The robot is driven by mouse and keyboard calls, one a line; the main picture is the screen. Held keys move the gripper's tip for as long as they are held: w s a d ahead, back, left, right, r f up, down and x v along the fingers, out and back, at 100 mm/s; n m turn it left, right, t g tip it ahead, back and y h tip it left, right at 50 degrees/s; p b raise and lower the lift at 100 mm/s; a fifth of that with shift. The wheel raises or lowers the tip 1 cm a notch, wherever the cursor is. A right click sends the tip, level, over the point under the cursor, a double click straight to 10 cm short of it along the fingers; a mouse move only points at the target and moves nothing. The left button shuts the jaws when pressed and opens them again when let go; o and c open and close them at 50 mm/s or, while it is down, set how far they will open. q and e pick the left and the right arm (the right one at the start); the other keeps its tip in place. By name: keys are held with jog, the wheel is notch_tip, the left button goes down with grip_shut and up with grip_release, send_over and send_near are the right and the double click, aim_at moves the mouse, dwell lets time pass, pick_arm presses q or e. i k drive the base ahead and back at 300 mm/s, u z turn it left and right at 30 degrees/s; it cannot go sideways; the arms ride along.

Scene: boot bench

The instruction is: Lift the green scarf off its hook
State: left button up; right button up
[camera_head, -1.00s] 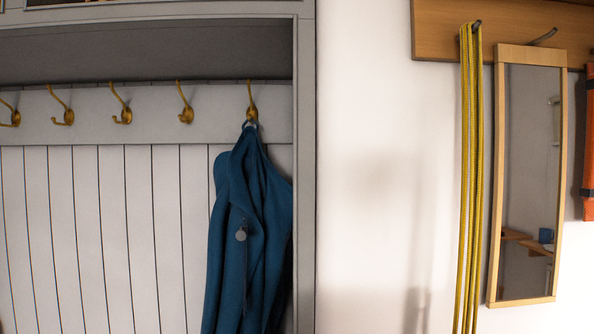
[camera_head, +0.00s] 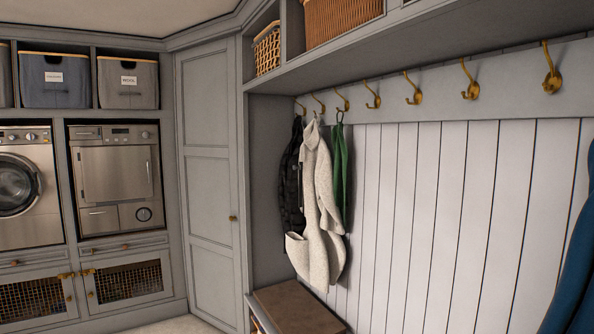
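The green scarf (camera_head: 340,170) hangs from a brass hook (camera_head: 342,104) on the hook rail, toward the far left end of the boot bench's back panel. A cream fleece coat (camera_head: 318,200) hangs just to its left and covers part of it. The scarf's loop shows at the hook. Neither of my grippers is in view.
A dark quilted garment (camera_head: 291,180) hangs left of the coat. The bench seat (camera_head: 298,308) is below. Several empty hooks (camera_head: 470,80) run to the right, toward a blue coat (camera_head: 577,270). An overhead shelf (camera_head: 420,50) juts out above. A grey cabinet door (camera_head: 208,150) stands left.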

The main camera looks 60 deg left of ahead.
aim_at(340, 150)
jog(key=u, duration=1.75)
